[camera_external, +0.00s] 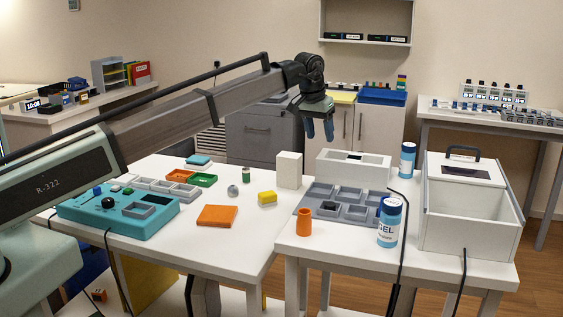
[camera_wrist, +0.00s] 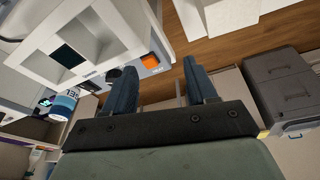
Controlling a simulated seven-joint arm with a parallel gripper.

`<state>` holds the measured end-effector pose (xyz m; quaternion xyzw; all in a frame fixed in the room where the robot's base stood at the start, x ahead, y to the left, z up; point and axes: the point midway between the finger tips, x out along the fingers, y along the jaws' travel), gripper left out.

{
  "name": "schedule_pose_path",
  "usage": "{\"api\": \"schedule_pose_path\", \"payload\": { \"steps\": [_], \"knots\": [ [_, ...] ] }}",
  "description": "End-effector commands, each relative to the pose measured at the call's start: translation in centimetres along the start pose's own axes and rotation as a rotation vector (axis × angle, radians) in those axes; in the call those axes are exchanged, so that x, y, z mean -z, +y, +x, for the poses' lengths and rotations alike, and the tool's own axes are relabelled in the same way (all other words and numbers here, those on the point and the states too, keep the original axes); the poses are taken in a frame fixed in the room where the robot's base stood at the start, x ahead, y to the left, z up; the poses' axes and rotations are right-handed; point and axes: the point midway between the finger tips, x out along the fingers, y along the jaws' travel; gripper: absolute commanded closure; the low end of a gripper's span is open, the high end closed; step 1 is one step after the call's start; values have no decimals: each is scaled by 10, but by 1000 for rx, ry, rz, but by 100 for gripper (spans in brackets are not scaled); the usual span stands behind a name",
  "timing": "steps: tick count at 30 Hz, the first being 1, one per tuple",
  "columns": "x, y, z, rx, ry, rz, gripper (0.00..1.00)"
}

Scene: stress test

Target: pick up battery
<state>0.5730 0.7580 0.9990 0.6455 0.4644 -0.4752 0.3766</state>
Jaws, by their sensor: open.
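My gripper (camera_external: 319,128) is raised above the back of the tables in the external view, its two blue fingers pointing down. In the wrist view my gripper (camera_wrist: 160,68) has its fingers apart with nothing between them. A small green upright cylinder (camera_external: 246,174) stands on the left white table; it may be the battery, but it is too small to be sure. It is below and to the left of my gripper, well apart from it. I cannot make it out in the wrist view.
A grey compartment tray (camera_external: 318,196), an orange cup (camera_external: 304,222) and a gel jar (camera_external: 390,222) stand right.

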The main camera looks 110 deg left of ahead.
Motion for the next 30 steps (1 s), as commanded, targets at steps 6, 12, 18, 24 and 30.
{"api": "schedule_pose_path", "payload": {
  "steps": [6,12,18,24,30],
  "knots": [
    [-25,-125,2,47,-128,-109,43],
    [-49,-200,-1,67,-218,-181,43],
    [-61,-231,-3,73,-259,-211,43],
    [-68,-234,16,74,-266,-213,43],
    [-77,-236,50,74,-265,-213,43]
  ]
}}
